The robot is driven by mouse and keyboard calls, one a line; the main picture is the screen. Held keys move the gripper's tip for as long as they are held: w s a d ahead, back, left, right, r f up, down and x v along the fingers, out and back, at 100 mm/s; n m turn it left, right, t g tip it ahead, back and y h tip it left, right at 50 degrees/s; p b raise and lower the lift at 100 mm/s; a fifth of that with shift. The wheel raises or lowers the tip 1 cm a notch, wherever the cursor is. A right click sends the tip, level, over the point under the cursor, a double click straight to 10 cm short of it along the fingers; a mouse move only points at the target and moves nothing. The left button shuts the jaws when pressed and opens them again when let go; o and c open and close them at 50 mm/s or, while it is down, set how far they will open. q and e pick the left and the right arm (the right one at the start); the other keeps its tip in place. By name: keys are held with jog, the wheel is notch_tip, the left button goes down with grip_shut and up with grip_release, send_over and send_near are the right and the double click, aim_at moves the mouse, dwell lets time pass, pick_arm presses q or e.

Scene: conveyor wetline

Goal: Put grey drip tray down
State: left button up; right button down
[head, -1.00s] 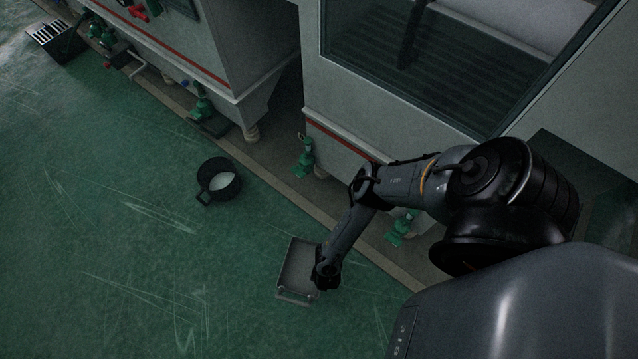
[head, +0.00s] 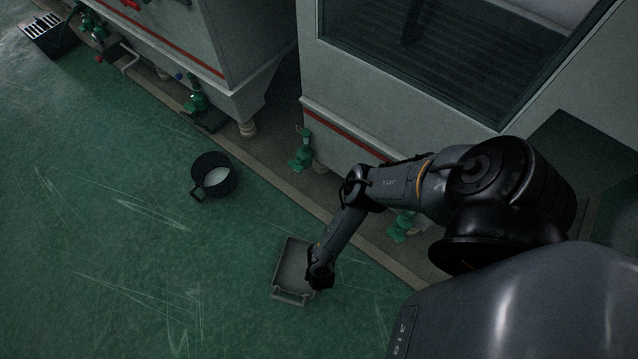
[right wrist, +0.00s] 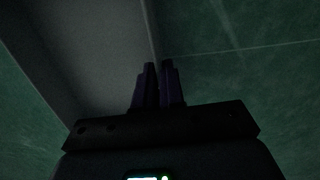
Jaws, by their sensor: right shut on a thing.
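The grey drip tray (head: 293,261) is a shallow rectangular tray with a handle at its near end, low over or on the green floor. I cannot tell whether it touches the floor. My right gripper (head: 318,284) is at the tray's right side, shut on its rim. In the right wrist view, the two dark fingers (right wrist: 158,86) close on the edge of the tray (right wrist: 88,52), and the tray's grey inside fills the upper left. My left gripper is not in view.
A black bucket (head: 226,187) with whitish contents stands on the floor left of and beyond the tray. Large grey machines (head: 350,80) with green feet or valves (head: 302,150) line the back. A slatted black crate (head: 48,42) is far left. The floor left of the tray is clear.

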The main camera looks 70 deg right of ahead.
jog(key=c, duration=1.2)
grip_release()
jog(key=shift+f, duration=0.15)
jog(key=shift+c, duration=0.2)
